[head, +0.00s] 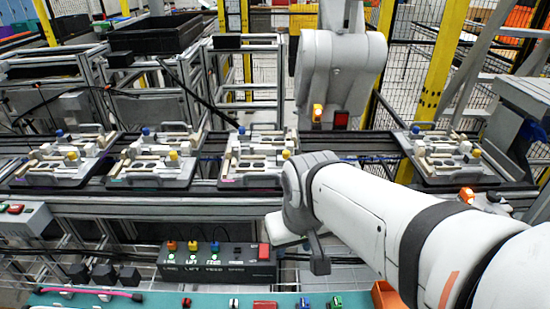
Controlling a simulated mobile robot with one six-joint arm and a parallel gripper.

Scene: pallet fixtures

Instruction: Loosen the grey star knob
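No grey star knob can be made out for certain in the head view; the fittings are too small to tell apart. Several pallet fixtures sit in a row on the conveyor, among them one at the far left (62,158), one at left of centre (152,160), one in the middle (240,160) and one at the right (450,160). Each carries pale blocks, with blue and yellow knobs showing on them. My arm reaches in from the lower right, its end just right of and in front of the middle fixture. A dark grey part (318,258) hangs there, perhaps my gripper; its fingertips are not clear.
A dark control box (218,264) with red, yellow and blue buttons stands in front of the conveyor (190,206). A teal bench edge (150,301) runs along the bottom. Black crates (155,36) stand at the back left. Yellow posts (440,62) and mesh fencing stand behind.

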